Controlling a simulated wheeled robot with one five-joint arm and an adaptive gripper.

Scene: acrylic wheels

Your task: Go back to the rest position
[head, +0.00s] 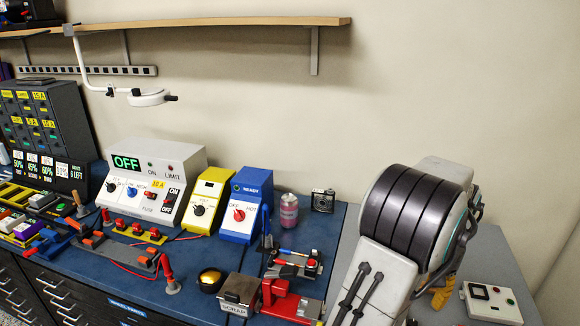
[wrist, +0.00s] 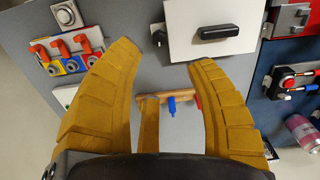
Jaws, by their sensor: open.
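My gripper (wrist: 163,56) shows in the wrist view with its mustard fingers spread wide, open and holding nothing. Between the fingers, a small wooden-coloured bar (wrist: 152,97) with a blue peg (wrist: 171,106) shows over a grey surface. I cannot tell how far it is from the fingers. In the head view, my bulky arm stands at the right, above the grey end of the bench. It hides most of the gripper; only a mustard part (head: 442,293) shows beside it.
A blue bench top (head: 215,262) carries several instrument boxes, including a blue one (head: 246,205), and a pink bottle (head: 289,211). A white button box (head: 492,301) lies right of my arm. A white box with a black handle (wrist: 215,30) shows in the wrist view. A wooden shelf (head: 220,21) hangs above.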

